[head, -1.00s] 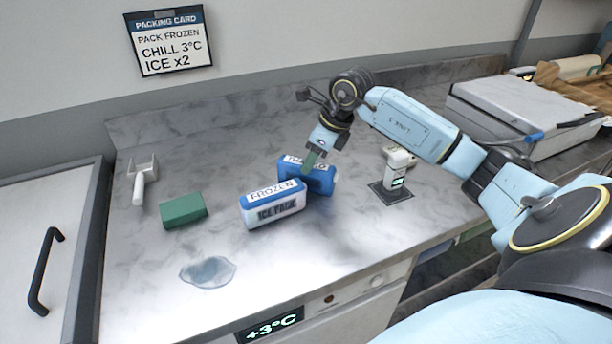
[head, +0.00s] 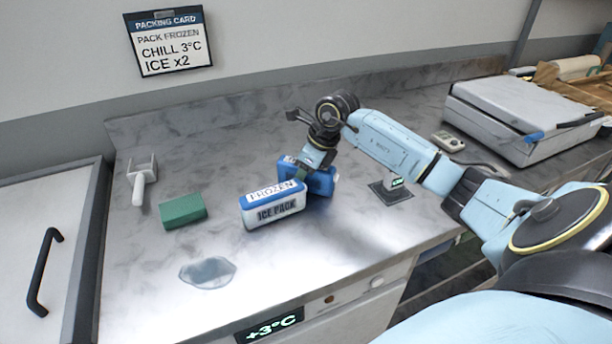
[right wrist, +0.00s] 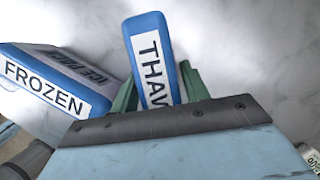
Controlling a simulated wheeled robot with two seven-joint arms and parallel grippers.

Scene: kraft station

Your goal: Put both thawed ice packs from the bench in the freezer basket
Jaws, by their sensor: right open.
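A blue ice pack labelled FROZEN (head: 272,206) stands on the bench; it also shows in the right wrist view (right wrist: 62,78). Close behind it is a second blue pack (head: 321,183), partly hidden by the front pack and my gripper. In the right wrist view this pack's label begins THAW (right wrist: 150,55). My right gripper (right wrist: 160,88) is open, with a green finger on each side of the thawed pack. Whether the fingers touch it I cannot tell. In the head view my right gripper (head: 304,166) points down at this pack. No other thawed pack, no basket and no left gripper are visible.
A green block (head: 183,211), a white scoop (head: 141,182) and a clear puddle-like patch (head: 208,272) lie to the left. A small device on a dark pad (head: 391,192) stands right of the packs. A white scale-like box (head: 520,118) is farther right. A handled door (head: 78,240) is far left.

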